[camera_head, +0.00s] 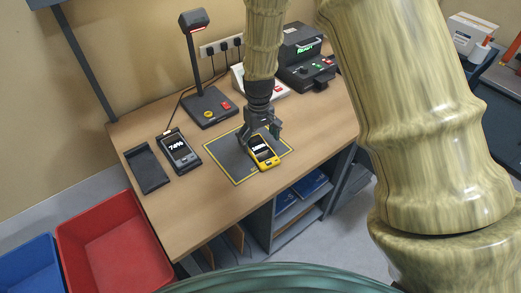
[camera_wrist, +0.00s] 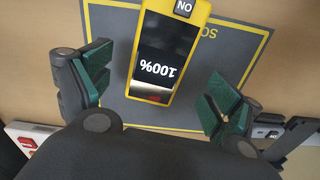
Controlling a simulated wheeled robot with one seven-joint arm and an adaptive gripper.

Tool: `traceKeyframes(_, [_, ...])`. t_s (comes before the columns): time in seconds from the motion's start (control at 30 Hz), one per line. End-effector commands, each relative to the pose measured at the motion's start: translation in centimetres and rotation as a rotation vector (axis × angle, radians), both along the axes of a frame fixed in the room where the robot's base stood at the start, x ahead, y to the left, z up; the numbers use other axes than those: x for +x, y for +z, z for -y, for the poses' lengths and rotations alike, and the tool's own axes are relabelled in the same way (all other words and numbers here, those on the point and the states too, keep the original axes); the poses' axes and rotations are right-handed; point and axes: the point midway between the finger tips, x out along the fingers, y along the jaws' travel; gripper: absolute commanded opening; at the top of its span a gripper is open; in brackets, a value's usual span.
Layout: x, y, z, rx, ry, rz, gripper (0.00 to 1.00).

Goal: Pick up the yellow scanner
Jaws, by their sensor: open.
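The yellow scanner (camera_head: 264,154) lies flat on a grey mat with a yellow border (camera_head: 230,161) on the wooden desk. Its dark screen reads 100% in the wrist view, where the scanner (camera_wrist: 167,56) lies at upper centre. My gripper (camera_head: 264,138) is just above the far end of the scanner in the head view and hides part of it. In the wrist view the fingers of my gripper (camera_wrist: 155,92) are spread wide, with green pads, one on each side of the scanner. A gap shows between each pad and the scanner. The gripper is empty.
A dark handheld device (camera_head: 179,151) reading 74% sits in a cradle left of the mat, beside an empty black tray (camera_head: 147,168). A lamp-like stand (camera_head: 207,105) and a dark machine (camera_head: 308,70) stand behind. A red bin (camera_head: 113,240) is below the desk's left edge.

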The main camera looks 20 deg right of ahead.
Motion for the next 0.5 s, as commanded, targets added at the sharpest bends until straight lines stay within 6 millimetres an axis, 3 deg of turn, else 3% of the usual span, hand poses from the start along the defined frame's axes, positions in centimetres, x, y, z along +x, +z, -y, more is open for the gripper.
traceKeyframes(0.3, [-0.2,-2.8,0.2,0.0,0.0,-0.001,0.91])
traceKeyframes(0.5, [-0.2,-3.5,0.2,0.0,0.0,0.001,0.91])
